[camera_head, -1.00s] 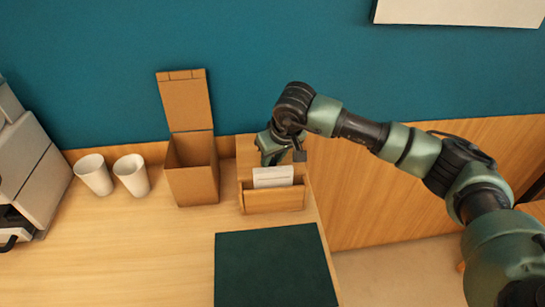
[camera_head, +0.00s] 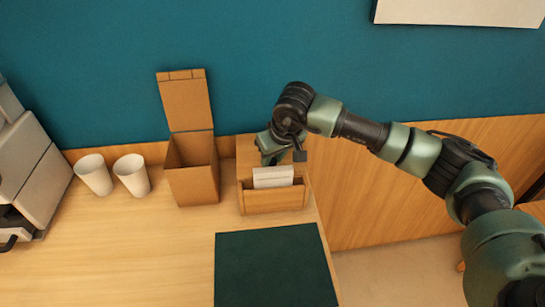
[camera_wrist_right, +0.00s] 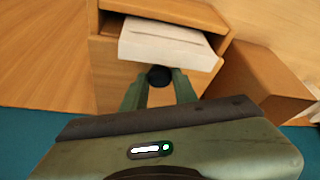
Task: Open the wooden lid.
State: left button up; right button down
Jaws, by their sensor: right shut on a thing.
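A light wooden box (camera_head: 274,201) stands near the back right corner of the table, with a white stack (camera_head: 273,177) in its front compartment. The wooden lid (camera_head: 246,158) is its rear part, mostly covered by my gripper in the head view. In the right wrist view, a round black knob (camera_wrist_right: 159,76) sits on this wooden part, beside the white stack. My right gripper (camera_head: 268,157) is at the lid, its fingers shut on the knob. The lid looks closed, but its edges are partly hidden. My left gripper is not in view.
A tall brown box (camera_head: 192,186) with its flap raised stands just left of the wooden box. Two white cups (camera_head: 131,175) stand further left, near a grey machine (camera_head: 30,165). A dark green mat (camera_head: 275,268) lies in front. A teal wall is behind.

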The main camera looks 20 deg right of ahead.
dwell(0.3)
jog(key=r, duration=0.1)
jog(key=w+r+g+p, duration=0.1)
jog(key=w+r+g, duration=0.1)
jog(key=r, duration=0.1)
jog(key=shift+d, duration=0.2)
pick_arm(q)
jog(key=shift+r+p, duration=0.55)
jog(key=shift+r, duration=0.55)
pick_arm(e)
jog(key=shift+w+d+r+g+y, duration=0.15)
jog(key=shift+w+r+g+y, duration=0.15)
jog(key=shift+w+r+g, duration=0.5)
jog(key=shift+w+d+r+g+y, duration=0.15)
jog(key=shift+w+r+g+y, duration=0.25)
jog(key=shift+r+g, duration=0.55)
jog(key=shift+w, duration=0.1)
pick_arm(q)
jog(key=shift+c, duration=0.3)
